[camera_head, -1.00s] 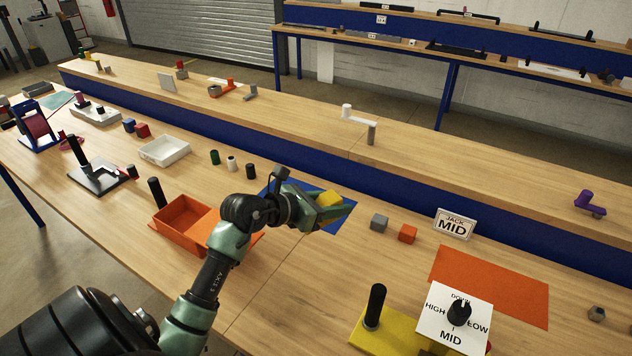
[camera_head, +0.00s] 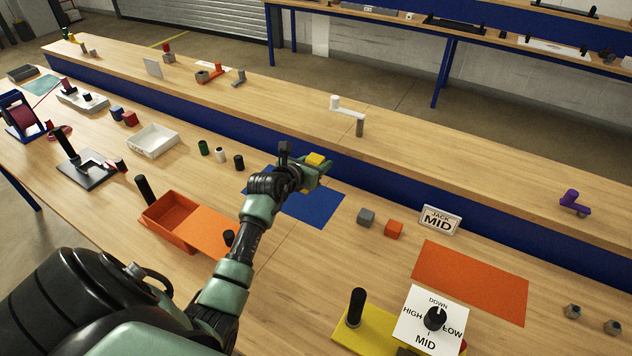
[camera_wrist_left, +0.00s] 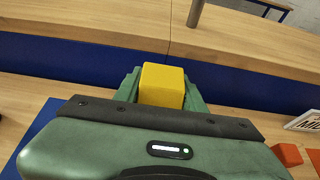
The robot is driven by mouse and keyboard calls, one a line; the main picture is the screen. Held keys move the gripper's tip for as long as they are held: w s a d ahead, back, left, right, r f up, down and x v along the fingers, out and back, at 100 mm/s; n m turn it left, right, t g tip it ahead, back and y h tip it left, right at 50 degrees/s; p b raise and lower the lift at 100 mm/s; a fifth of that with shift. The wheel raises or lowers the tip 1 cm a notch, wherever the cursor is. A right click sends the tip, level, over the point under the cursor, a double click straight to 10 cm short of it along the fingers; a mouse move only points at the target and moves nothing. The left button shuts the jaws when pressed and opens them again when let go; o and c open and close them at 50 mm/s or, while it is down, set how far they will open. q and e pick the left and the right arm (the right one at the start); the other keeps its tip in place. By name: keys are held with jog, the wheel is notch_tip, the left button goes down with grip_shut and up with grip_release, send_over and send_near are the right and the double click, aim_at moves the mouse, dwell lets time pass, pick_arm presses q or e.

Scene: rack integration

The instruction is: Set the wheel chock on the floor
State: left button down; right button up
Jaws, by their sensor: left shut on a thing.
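The yellow block (camera_head: 315,159), which I take to be the wheel chock, is held by my left gripper (camera_head: 318,168) above the workbench, near the blue mat (camera_head: 318,207). In the left wrist view the yellow block (camera_wrist_left: 162,86) sits between the green fingers, which are shut on it. The gripper is close to the blue front of the raised back shelf. The floor (camera_head: 400,97) shows beyond the bench. My right gripper is not in view.
The raised shelf (camera_head: 420,155) runs along the bench's back, carrying a white handle (camera_head: 347,112). A grey cube (camera_head: 366,217), an orange cube (camera_head: 393,229) and a MID sign (camera_head: 439,220) stand right of the mat. An orange tray (camera_head: 172,222) stands left of my arm.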

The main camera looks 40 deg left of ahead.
aim_at(317, 192)
pick_arm(q)
notch_tip(317, 192, down, 8)
jog(key=shift+r+b, duration=0.1)
jog(key=shift+b, duration=0.2)
jog(key=c, duration=1.3)
grip_release()
jog(key=o, duration=0.5)
jog(key=shift+c, duration=0.2)
